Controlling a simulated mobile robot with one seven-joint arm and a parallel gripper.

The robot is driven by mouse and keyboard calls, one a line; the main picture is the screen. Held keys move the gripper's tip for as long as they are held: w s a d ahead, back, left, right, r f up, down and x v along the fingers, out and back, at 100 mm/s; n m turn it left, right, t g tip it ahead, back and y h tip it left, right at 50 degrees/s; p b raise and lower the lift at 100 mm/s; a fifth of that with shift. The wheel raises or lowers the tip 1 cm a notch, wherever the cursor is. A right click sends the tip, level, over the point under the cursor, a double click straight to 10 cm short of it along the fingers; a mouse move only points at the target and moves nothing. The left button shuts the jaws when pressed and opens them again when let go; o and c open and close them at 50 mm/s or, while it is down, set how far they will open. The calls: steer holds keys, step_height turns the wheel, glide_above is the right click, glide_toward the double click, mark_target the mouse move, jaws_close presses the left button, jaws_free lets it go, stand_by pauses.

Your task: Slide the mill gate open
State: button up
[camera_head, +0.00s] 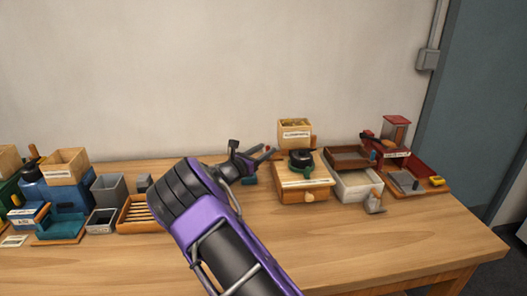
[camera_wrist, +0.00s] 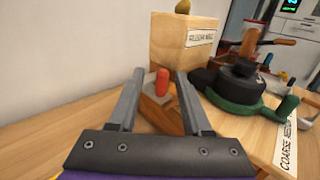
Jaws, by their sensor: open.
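The mill (camera_head: 303,180) is a wooden box with a drawer, a black round top (camera_head: 301,158) and a green ring. A labelled wooden hopper box (camera_head: 295,132) stands behind it; the hopper also shows large in the wrist view (camera_wrist: 180,42). A red knob (camera_wrist: 162,83) stands on a low wooden piece (camera_wrist: 157,112) by the hopper; I cannot tell for sure that this is the gate. My gripper (camera_head: 269,153) is at the mill's left, open and empty. In the wrist view my gripper (camera_wrist: 160,77) has the red knob between its fingers, with gaps on both sides.
Right of the mill are a brown-and-white tray (camera_head: 358,183), a metal scoop (camera_head: 374,203) and a red device (camera_head: 396,134). At left stand a blue machine (camera_head: 62,190), grey bins (camera_head: 108,190) and a slatted wooden tray (camera_head: 136,213). The table's front is clear.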

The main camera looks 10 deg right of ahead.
steer(key=v, duration=1.7)
